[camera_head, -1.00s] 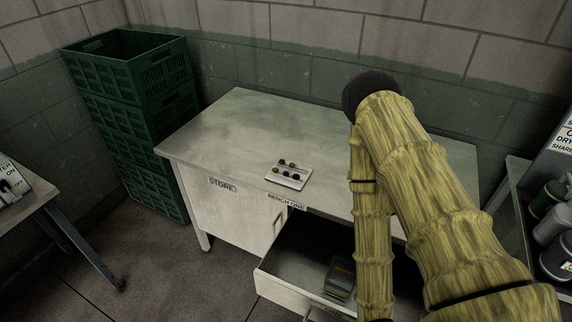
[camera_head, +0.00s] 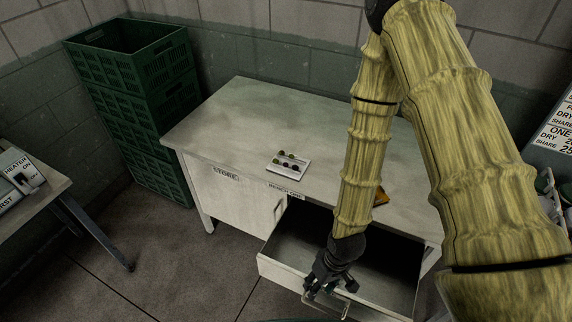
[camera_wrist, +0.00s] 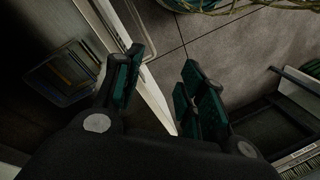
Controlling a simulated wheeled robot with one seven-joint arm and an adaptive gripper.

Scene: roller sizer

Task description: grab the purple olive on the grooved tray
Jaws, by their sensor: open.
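The grooved tray (camera_head: 289,173) is a small white tray on the bench top, near its front edge, in the head view. Several small dark olives lie on it, some greenish and some purplish. A purple-looking olive (camera_head: 285,165) is on it, but the olives are too small to tell apart surely. My gripper (camera_head: 327,296) is in front of the open drawer, low and to the right of the tray, well apart from it. The tray is not in the wrist view.
The bench (camera_head: 240,120) has an open drawer (camera_head: 290,242) at its front, under my arm. Green crates (camera_head: 150,110) stand stacked at the left. A side table (camera_head: 45,190) is at the far left. The bench top left of my arm is mostly clear.

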